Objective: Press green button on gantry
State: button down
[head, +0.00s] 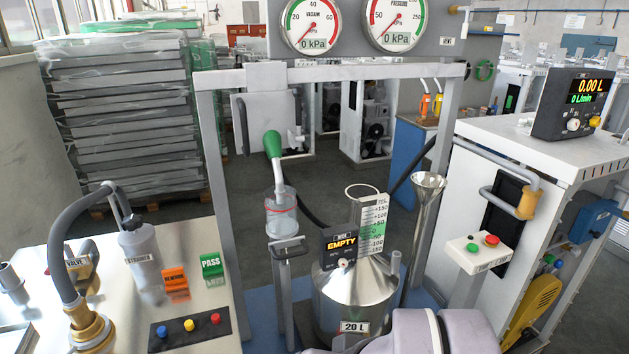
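The grey gantry frame (340,73) stands in the middle of the head view, with a crossbar and two uprights. A small white button box (478,262) stands to the right of its right upright. The box has a green button (472,248) on the left and a red button (491,240) on the right. Both buttons are unobstructed. Rounded lilac-grey links of my arm show at the bottom edge, below and left of the box. My gripper is not seen.
A steel 20 L can (356,292) with an EMPTY display stands under the gantry. A steel funnel (428,182) rises left of the button box. A white cabinet (466,165) stands behind it. A bench (190,250) with coloured buttons is at left.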

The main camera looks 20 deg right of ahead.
aim_at(472, 246)
jog(key=k+z, duration=0.1)
jog(key=z, duration=1.4)
